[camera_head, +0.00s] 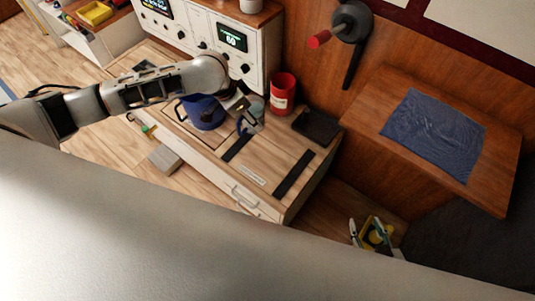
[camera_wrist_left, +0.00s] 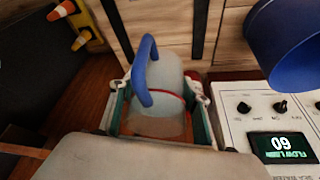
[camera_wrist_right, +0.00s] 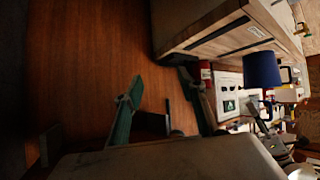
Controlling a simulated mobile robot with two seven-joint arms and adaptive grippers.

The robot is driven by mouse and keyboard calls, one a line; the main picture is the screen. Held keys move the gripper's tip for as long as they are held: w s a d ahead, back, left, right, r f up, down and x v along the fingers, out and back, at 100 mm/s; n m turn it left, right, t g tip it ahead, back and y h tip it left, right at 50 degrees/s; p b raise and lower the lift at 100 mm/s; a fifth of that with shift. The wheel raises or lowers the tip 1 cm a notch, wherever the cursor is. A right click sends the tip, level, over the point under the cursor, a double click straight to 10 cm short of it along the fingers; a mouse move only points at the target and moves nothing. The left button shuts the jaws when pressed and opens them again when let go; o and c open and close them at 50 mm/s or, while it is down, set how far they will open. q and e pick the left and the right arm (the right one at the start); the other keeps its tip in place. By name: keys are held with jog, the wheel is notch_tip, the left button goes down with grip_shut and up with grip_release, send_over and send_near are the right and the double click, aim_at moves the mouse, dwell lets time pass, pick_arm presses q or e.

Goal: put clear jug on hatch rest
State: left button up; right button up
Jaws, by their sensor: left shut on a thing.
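The clear jug (camera_wrist_left: 158,112) has a blue handle and a red band. In the left wrist view it stands between the green fingers of my left gripper (camera_wrist_left: 157,108), which is shut on it. In the head view the jug (camera_head: 256,107) is at the end of my left arm, partly hidden by the gripper (camera_head: 246,108), over the wooden counter. Two black strips (camera_head: 294,173) with a small unreadable label between them lie on the counter's front right part; I cannot tell for certain that this is the hatch rest. My right gripper (camera_head: 372,234) is open and empty, low beside the counter (camera_wrist_right: 160,105).
A blue pot (camera_head: 204,112) stands left of the jug. A red canister (camera_head: 283,93) and a dark pad (camera_head: 317,126) are behind it. The control panel (camera_head: 226,42) rises at the back. A wooden shelf with a blue cloth (camera_head: 433,131) is on the right. The counter around the strips is clear.

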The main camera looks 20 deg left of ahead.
aim_at(245, 127)
pick_arm(q)
jog(key=shift+m, duration=0.3)
jog(key=f, duration=0.1)
jog(key=s+f, duration=0.1)
jog(key=f, duration=0.2)
jog(key=shift+s+a+f, duration=0.15)
jog(key=shift+s+f, duration=0.25)
notch_tip(245, 127, down, 13)
jog(key=b, duration=0.4)
jog(key=shift+w+f, duration=0.1)
jog(key=shift+f, duration=0.1)
notch_tip(245, 127, down, 4)
jog(key=shift+f+b, duration=0.1)
jog(key=shift+b, duration=0.9)
jog(key=shift+f, duration=0.25)
jog(key=o, duration=1.5)
pick_arm(e)
jog(key=shift+h, duration=0.3)
jog(key=f, duration=0.1)
jog(key=d+f, duration=0.1)
jog(key=f, duration=0.3)
jog(key=shift+s+d, duration=0.15)
jog(key=shift+d, duration=0.25)
